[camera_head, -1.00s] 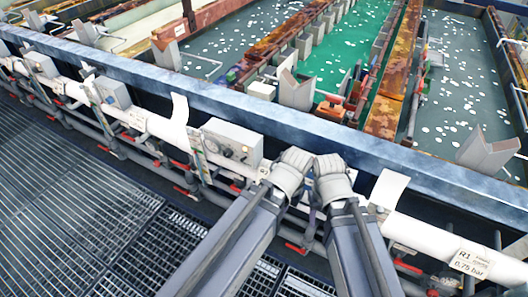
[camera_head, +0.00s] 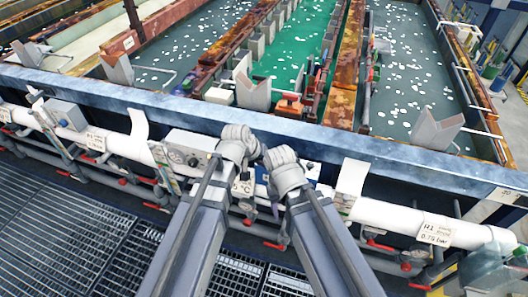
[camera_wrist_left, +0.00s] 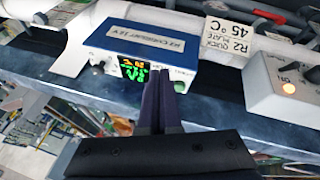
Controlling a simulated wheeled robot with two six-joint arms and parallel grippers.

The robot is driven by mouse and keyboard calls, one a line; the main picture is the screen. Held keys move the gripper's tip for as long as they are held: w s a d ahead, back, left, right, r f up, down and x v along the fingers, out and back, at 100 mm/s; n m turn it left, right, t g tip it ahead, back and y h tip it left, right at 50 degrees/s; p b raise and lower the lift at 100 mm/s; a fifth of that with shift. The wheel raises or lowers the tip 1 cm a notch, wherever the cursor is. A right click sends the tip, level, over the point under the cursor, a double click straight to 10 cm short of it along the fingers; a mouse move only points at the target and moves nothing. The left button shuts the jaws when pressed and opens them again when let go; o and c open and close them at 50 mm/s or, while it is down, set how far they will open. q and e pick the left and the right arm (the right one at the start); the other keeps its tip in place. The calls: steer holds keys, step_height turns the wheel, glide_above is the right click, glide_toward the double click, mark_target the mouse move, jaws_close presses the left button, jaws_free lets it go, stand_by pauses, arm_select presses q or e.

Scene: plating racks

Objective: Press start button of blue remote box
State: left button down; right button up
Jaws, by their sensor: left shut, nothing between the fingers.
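The blue-topped remote box (camera_wrist_left: 150,62) sits on the white pipe, seen upside down in the left wrist view. It has a white front with a lit green and orange display (camera_wrist_left: 133,68) and a green button (camera_wrist_left: 180,87). My left gripper (camera_wrist_left: 163,78) is shut and empty, its tips in front of the box's front, close to the green button; I cannot tell whether they touch. In the head view the box (camera_head: 262,177) is mostly hidden behind my wrists. My left gripper (camera_head: 237,147) and right gripper (camera_head: 283,172) are side by side there, their fingers mostly hidden.
A white label (camera_wrist_left: 231,40) hangs between the boxes. A blue-grey tank edge (camera_head: 400,155) runs behind the pipe.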

arm_select(q)
steer(key=w+r+n+t+h, duration=0.1)
steer(key=w+r+n+t, duration=0.1)
steer(key=w+r, duration=0.3)
steer(key=w+t, duration=0.1)
steer(key=w, duration=0.3)
steer(key=shift+w+r+n+h+p, duration=0.3)
steer(key=shift+w+n+h+p, duration=0.1)
steer(key=shift+a+f, duration=0.1)
steer(key=shift+f, duration=0.05)
step_height(320, 180, down, 9)
steer(key=b, duration=0.9)
steer(key=shift+r, duration=0.2)
stand_by(0.8)
